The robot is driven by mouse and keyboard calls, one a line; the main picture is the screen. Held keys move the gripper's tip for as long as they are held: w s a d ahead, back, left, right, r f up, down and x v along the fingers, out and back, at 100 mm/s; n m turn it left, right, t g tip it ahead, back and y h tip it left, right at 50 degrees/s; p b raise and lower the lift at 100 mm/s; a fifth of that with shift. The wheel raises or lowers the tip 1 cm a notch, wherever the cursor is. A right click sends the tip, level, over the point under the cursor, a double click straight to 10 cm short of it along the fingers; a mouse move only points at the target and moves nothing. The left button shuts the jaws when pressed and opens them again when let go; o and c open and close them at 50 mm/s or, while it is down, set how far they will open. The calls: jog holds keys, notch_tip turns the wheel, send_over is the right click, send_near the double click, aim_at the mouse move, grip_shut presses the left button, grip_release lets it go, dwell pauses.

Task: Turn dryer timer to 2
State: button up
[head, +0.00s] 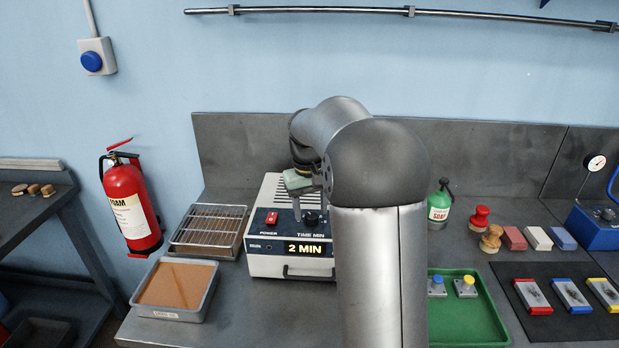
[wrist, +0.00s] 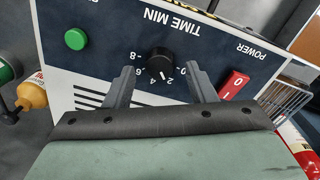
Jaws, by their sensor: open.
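The dryer (head: 268,262) is a white box with a dark front panel, and its lit display (head: 305,248) reads "2 MIN". Its black timer knob (wrist: 160,61) shows in the wrist view, upside down, and its white mark appears to point at the 2. My gripper (wrist: 160,70) is open, with one finger on each side of the knob in the picture. I cannot tell if either finger touches it. In the head view my gripper (head: 298,207) is above the panel, and my arm hides the dryer's right part.
A red power switch (wrist: 234,86) and a green button (wrist: 76,39) flank the knob on the panel. A wire rack tray (head: 208,230) and a brown-filled tray (head: 175,288) stand left of the dryer. A green tray (head: 485,325) and soap bottle (head: 439,205) are to the right.

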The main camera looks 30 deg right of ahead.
aim_at(308, 215)
notch_tip(308, 215, up, 16)
jog(key=shift+a, duration=0.35)
jog(key=shift+r, duration=0.1)
jog(key=s+a+f, duration=0.5)
jog(key=s+f, duration=0.2)
jog(key=s, duration=0.2)
jog(key=s+a+f+n, duration=0.1)
jog(key=s+a+f, duration=0.3)
jog(key=s+f, duration=0.3)
jog(key=s+a+f, duration=0.5)
jog(key=s+f, duration=0.2)
jog(key=s, duration=0.5)
jog(key=shift+a+t, duration=0.3)
jog(key=shift+t, duration=0.1)
